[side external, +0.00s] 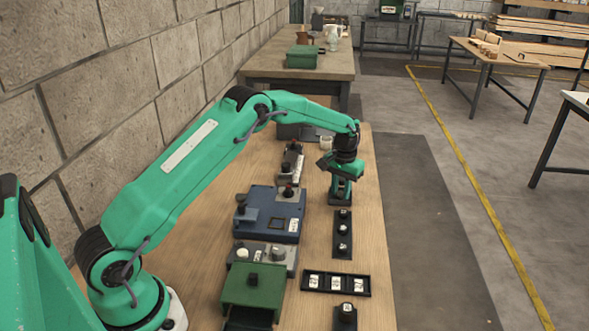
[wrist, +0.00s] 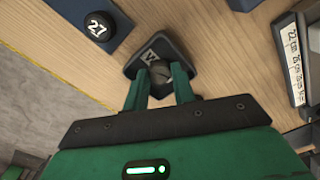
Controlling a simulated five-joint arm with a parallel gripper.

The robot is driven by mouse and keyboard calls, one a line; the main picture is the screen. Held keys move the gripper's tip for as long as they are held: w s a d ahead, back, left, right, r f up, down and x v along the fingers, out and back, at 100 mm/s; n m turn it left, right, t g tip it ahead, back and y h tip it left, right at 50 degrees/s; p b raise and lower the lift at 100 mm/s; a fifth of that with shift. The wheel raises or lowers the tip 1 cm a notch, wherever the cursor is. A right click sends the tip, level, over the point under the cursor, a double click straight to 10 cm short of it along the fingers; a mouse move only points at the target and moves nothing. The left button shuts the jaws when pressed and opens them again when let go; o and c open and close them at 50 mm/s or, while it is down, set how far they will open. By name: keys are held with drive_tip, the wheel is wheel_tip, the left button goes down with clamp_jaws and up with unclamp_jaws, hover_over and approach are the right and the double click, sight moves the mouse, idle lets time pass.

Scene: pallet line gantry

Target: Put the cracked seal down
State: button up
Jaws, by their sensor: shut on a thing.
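My gripper (wrist: 160,75) is shut on a small dark round piece (wrist: 162,72), which I take to be the cracked seal; a thin line crosses its top. The fingers hide its sides. The piece is at a dark, square-cornered holder (wrist: 136,70) with a white label bearing a dark mark. I cannot tell whether the piece rests in the holder or hangs just above it. In the side view my gripper (side external: 342,190) points down at the far right of the bench, and the piece is hidden there.
In the side view, a dark strip with round pieces (side external: 343,246) and a tray with white pieces (side external: 363,284) lie nearer. A blue box (side external: 262,229) stands left. Bare wood lies along the right edge.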

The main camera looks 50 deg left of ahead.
sight(341, 193)
drive_tip(key=shift+f, duration=0.1)
drive_tip(key=o, duration=0.4)
drive_tip(key=shift+o, duration=0.2)
wheel_tip(341, 193, up, 12)
idle(0.5)
drive_tip(key=shift+r, duration=0.2)
idle(0.3)
